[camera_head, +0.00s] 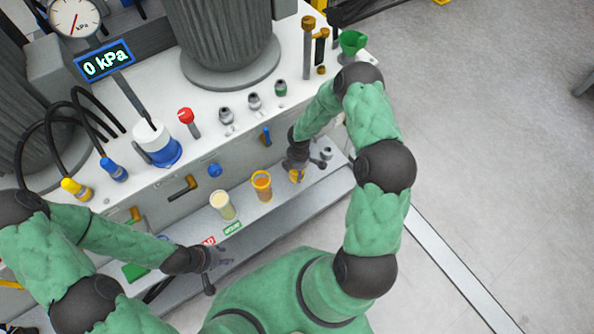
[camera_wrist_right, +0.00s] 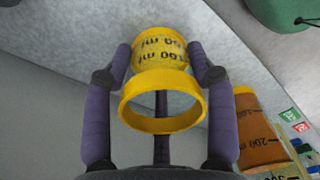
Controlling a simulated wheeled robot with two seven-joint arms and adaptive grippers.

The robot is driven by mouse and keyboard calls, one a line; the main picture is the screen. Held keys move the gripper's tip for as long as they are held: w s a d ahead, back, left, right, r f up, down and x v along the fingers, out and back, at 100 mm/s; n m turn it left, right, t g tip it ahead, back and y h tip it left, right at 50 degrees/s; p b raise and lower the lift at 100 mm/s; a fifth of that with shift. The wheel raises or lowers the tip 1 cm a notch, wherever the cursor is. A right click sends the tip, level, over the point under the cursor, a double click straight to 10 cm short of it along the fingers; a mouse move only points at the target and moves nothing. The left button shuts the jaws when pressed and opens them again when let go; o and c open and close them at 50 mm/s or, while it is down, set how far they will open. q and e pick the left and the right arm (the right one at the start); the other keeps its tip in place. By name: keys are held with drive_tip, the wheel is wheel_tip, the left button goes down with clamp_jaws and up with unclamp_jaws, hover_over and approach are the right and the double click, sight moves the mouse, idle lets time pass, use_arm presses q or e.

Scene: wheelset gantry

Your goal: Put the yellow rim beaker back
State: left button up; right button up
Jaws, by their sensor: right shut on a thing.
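A small beaker with a yellow rim (camera_wrist_right: 163,118) is between the fingers of my right gripper (camera_wrist_right: 161,62) in the right wrist view. Its yellow lower part bears dark 50 ml and 100 ml marks. In the head view my right gripper (camera_head: 298,166) is over the right part of the grey shelf (camera_head: 318,178), with a bit of yellow at its fingers. I cannot tell whether the beaker touches the shelf. My left gripper (camera_head: 212,266) is empty, its fingers apart, near the shelf's lower left part.
A beaker with orange contents (camera_head: 262,187) and a yellow rim stands left of my right gripper; it also shows in the right wrist view (camera_wrist_right: 262,140). A pale-filled beaker (camera_head: 223,205) stands further left. Green (camera_head: 232,229) and red labels (camera_head: 208,241) lie nearby.

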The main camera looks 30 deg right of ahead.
drive_tip(key=o, duration=1.2)
drive_tip(key=shift+f, duration=0.1)
drive_tip(key=r+p, duration=0.5)
drive_tip(key=r, duration=0.7)
drive_tip(key=shift+d+r+p, duration=0.15)
drive_tip(key=shift+d+p, duration=0.05)
drive_tip(key=shift+p, duration=0.1)
